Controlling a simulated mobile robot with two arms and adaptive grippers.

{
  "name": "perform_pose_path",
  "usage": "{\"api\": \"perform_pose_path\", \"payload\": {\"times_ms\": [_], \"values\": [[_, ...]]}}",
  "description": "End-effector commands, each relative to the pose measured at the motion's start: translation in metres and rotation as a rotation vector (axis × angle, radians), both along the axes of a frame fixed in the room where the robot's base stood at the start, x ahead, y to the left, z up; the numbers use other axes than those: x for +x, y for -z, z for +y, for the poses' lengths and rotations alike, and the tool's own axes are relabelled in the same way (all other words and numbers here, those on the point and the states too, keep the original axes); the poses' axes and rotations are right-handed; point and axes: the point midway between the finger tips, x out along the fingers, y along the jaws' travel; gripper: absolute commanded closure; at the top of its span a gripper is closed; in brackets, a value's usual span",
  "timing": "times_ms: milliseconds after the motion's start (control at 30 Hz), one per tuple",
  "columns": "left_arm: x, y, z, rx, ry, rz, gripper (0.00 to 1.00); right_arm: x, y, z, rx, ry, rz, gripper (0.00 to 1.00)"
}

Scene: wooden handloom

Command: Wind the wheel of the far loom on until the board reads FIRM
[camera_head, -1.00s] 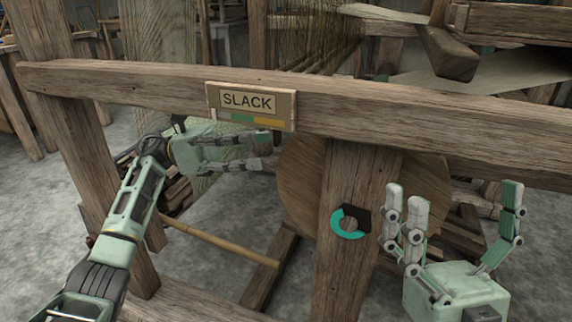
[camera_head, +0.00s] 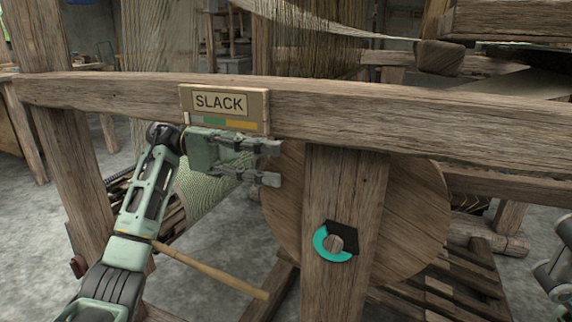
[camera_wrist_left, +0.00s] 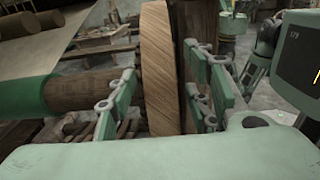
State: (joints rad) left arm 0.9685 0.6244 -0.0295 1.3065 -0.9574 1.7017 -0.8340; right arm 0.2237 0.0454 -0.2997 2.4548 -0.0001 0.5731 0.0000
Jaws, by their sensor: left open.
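The board (camera_head: 223,108) on the loom's front beam reads SLACK, with a green and orange strip below the word. The wheel (camera_head: 413,215) is a large wooden disc behind the front post, which hides its middle. My left gripper (camera_head: 276,164) is open at the wheel's left edge, below the board. In the left wrist view the wheel's rim (camera_wrist_left: 160,70) stands upright between the two spread fingers, with a gap showing on the left side. Whether the right finger touches it I cannot tell. A piece of my right gripper (camera_head: 555,268) shows at the right edge; its fingers are mostly cut off.
The thick front beam (camera_head: 420,118) runs above my left gripper. The post (camera_head: 345,185) carries a teal ring with a dark bracket (camera_head: 336,243). A pale cloth roll (camera_head: 205,192) lies behind my left gripper, and a thin wooden rod (camera_head: 215,270) slants below.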

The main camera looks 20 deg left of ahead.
Motion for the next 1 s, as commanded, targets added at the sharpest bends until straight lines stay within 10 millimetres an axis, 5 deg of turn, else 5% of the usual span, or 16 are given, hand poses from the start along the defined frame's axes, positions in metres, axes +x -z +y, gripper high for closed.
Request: {"api": "perform_pose_path", "payload": {"times_ms": [200, 467, 1000], "values": [[0.0, 0.0, -0.019, 0.0, -0.001, -0.002, 0.54, -0.005, -0.003, 0.001, -0.002, 0.001, -0.025, 0.08], [0.0, -0.001, -0.02, -0.001, -0.001, -0.001, 0.54, -0.005, -0.004, 0.001, -0.002, 0.001, -0.025, 0.08], [0.0, 0.0, -0.02, 0.0, -0.001, 0.0, 1.0, -0.005, -0.003, 0.001, -0.002, 0.0, -0.025, 0.08]]}}
